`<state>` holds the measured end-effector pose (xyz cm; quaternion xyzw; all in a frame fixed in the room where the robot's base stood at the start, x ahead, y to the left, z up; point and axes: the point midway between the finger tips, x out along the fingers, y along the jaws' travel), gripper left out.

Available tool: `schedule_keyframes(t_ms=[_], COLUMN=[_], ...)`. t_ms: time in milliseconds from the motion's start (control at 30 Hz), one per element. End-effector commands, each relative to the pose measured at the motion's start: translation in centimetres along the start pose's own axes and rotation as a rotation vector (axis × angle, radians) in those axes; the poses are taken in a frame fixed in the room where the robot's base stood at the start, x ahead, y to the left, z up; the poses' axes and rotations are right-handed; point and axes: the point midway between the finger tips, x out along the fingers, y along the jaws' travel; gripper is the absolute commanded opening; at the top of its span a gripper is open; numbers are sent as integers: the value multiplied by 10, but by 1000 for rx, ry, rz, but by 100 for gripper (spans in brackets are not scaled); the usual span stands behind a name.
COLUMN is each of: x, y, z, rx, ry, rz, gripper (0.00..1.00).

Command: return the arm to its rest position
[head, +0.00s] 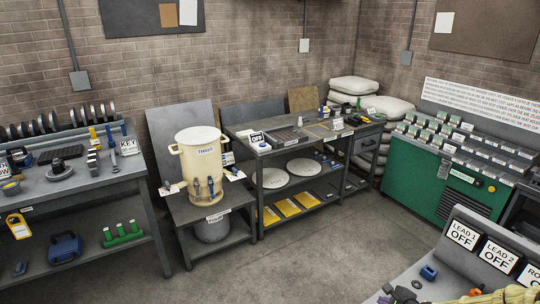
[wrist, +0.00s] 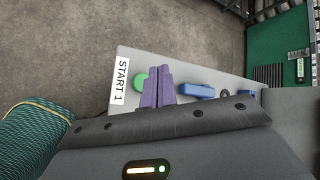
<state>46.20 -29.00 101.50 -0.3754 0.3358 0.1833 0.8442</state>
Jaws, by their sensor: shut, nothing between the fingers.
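My gripper (wrist: 159,72) shows in the wrist view as two purple fingers lying side by side, shut with nothing between them. The fingers are in front of a pale grey panel (wrist: 125,54). A green round button (wrist: 140,82) shows just left of the fingers, partly hidden by them. I cannot tell whether they touch it. A white label (wrist: 119,80) reading START 1 is left of the button. My gripper is not clearly seen in the head view.
A blue part (wrist: 196,91) lies right of the fingers. In the head view, signs reading LEAD 1 OFF (head: 463,236) and LEAD 2 OFF (head: 498,255) stand on the near-right bench. A cream drum (head: 199,160) stands on a low table. The middle floor (head: 310,255) is clear.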

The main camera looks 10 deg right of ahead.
Motion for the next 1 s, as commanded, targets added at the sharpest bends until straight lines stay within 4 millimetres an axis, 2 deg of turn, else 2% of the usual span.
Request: schedule_keyframes(t_ms=[233, 467, 767, 1000], x=[0, -18, -59, -103], y=[25, 53, 82, 109], z=[42, 92, 153, 199], rx=[-344, -790, -1312, -1682], ry=[26, 43, 29, -23], rz=[166, 354, 532, 619], gripper=[0, 0, 0, 0])
